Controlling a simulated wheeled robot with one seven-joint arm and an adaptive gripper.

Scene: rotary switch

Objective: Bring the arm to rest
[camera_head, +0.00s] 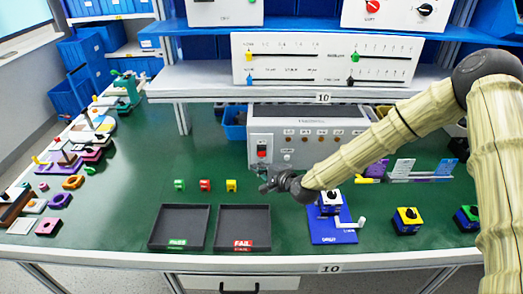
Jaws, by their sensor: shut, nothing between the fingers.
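My gripper (267,180) is shut and empty. It hangs above the green bench, at the end of my arm, which reaches in from the right. It is just right of a small yellow block and behind the black FAIL tray. Two more rotary switches, one yellow-topped (407,221) and one green-topped (467,218), stand to the right.
A PASS tray (180,224) and a FAIL tray (243,227) lie at the front. Green (179,185), red (205,185) and yellow (231,185) blocks stand behind them. A grey control box (262,152) and a shelf (205,80) are at the back. Small parts line the left edge.

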